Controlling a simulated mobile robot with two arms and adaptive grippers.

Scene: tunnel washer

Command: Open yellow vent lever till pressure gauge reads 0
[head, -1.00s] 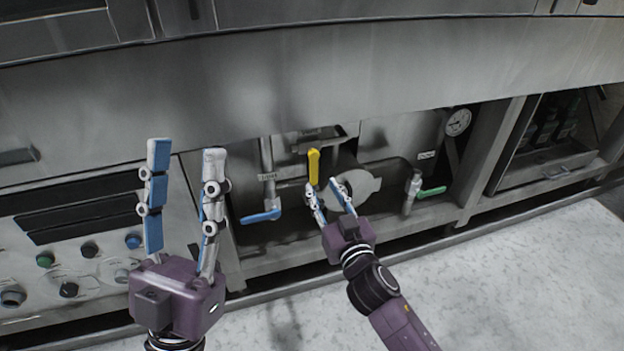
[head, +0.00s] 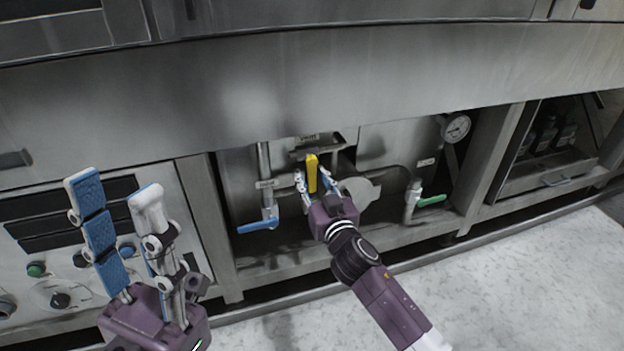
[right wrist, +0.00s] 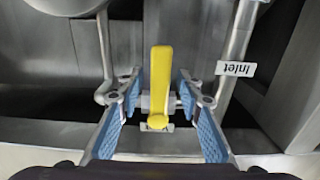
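The yellow vent lever (head: 311,172) hangs upright under a "Vent" label in the recess of the machine. My right gripper (head: 317,180) is open, with its fingers on either side of the lever. In the right wrist view the lever (right wrist: 159,85) stands between the two blue-padded fingers, with a gap on each side. The pressure gauge (head: 455,128) is at the upper right of the recess; its reading is too small to tell. My left gripper (head: 115,200) is open and empty in front of the control panel at the left.
A blue-handled valve (head: 258,226) is left of the vent lever, and a green-handled valve (head: 430,200) is to the right. An "Inlet" label (right wrist: 236,69) shows in the right wrist view. The steel frame edge (head: 350,240) runs below the recess. The pale floor (head: 500,280) is clear.

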